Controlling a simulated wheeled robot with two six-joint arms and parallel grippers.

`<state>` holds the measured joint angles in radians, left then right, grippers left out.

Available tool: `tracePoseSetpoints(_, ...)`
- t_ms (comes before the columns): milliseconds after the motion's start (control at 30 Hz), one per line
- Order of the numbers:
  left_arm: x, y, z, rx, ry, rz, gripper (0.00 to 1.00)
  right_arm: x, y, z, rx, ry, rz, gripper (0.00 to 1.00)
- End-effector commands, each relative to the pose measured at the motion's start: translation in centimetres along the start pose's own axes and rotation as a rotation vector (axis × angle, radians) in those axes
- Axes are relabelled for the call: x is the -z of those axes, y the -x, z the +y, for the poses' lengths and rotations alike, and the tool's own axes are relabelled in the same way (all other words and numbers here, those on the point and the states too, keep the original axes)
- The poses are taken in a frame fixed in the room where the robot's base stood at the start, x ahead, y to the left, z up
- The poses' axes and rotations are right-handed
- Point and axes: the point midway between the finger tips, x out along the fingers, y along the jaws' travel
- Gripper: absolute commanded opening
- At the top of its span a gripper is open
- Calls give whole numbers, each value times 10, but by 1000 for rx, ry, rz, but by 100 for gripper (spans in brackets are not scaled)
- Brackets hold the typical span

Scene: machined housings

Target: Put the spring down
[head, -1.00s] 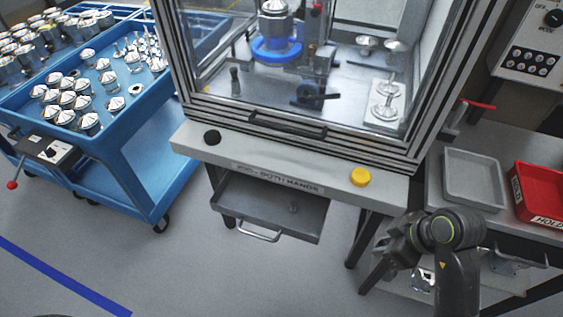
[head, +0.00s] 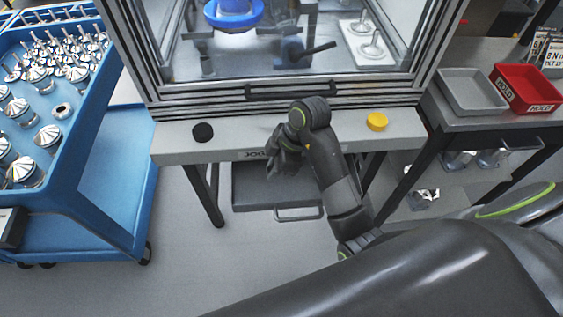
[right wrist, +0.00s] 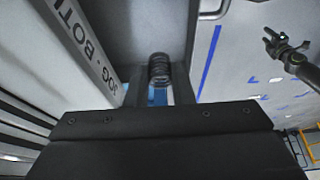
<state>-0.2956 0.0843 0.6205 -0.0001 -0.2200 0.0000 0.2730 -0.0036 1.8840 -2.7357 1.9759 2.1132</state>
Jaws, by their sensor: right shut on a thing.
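The spring (right wrist: 159,68) is a small dark coil between the fingertips of my right gripper (right wrist: 159,88), which is shut on it in the right wrist view. Behind it is the grey floor of the open drawer (right wrist: 125,25); I cannot tell whether the spring touches it. In the head view my right gripper (head: 283,166) points down at the drawer (head: 250,192) under the machine's front ledge, and the spring is hidden there. A dark arm end at the upper right of the right wrist view looks like my left gripper (right wrist: 276,42); its jaws are too small to judge.
The front ledge (head: 225,140) has a black button (head: 203,132) and a yellow button (head: 377,122). A blue cart (head: 105,175) with metal parts stands left. A grey tray (head: 470,92) and a red bin (head: 527,88) sit on the right bench. Floor before the drawer is clear.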

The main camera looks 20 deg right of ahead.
Motion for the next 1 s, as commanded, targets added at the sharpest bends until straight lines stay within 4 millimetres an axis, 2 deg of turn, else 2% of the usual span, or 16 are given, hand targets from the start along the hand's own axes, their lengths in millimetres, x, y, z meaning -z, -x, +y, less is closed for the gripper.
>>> tracePoseSetpoints(33, -1, 0, 3, -4, 2, -1, 43, -4, -10, -1, 8, -1, -1, 0)
tracePoseSetpoints(200, -5, 2, 10, -12, 6, -6, 43, -15, -38, -2, 6, -1, -1, 0)
tracePoseSetpoints(367, -6, 2, 9, -11, 6, -8, 43, -21, -51, -1, 4, 0, 0, 0)
tracePoseSetpoints(600, -6, 2, 3, -4, 3, -7, 43, -33, -80, -1, 3, 0, -1, 0)
tracePoseSetpoints(1000, -4, 1, 3, -3, 2, -5, 43, -35, -86, -1, 2, 0, 0, 0)
